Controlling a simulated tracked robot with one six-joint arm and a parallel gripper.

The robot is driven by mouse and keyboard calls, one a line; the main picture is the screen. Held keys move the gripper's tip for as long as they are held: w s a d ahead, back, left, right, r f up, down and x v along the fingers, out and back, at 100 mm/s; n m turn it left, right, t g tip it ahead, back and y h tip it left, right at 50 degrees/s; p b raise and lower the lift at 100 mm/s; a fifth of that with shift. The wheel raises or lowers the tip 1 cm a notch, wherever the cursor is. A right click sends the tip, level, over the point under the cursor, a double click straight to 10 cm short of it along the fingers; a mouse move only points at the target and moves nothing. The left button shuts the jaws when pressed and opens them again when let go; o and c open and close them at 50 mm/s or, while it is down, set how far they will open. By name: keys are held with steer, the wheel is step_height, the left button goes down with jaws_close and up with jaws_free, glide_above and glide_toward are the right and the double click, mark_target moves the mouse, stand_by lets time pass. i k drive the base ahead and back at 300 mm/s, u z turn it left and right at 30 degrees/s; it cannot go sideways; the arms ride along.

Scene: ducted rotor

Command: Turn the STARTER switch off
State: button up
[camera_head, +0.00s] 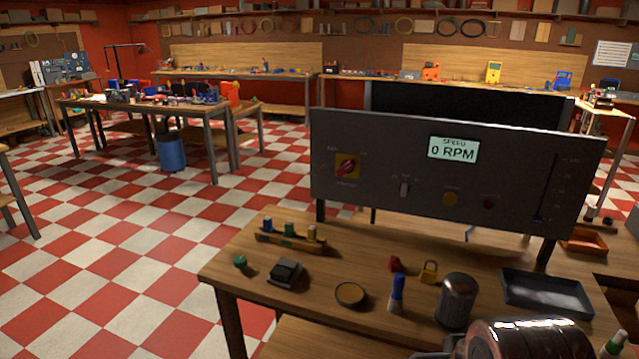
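A grey control panel (375,135) stands on the wooden workbench in the head view. Its display (453,149) reads SPEED 0 RPM. On its front are a red rotary knob on a yellow plate (347,166), a small pale lever switch (404,188), a yellow round button (450,198), a dark red round button (488,203) and a vertical slider (540,216) at the right. The small labels are too blurred to read, so I cannot tell which control is marked STARTER or how it is set. My gripper is not in view.
The workbench (345,265) holds a rack with coloured pieces (290,240), a black block (286,272), a round dish (351,295), a blue-topped piece (397,293), a yellow padlock (429,272), a dark canister (456,300) and a dark tray (545,295). Checkered floor lies open at left.

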mark_target(346, 166)
steer(key=u, duration=0.3)
steer(key=k, duration=0.75)
steer(key=u, duration=0.8)
steer(key=i, duration=2.1)
steer(key=z, duration=0.55)
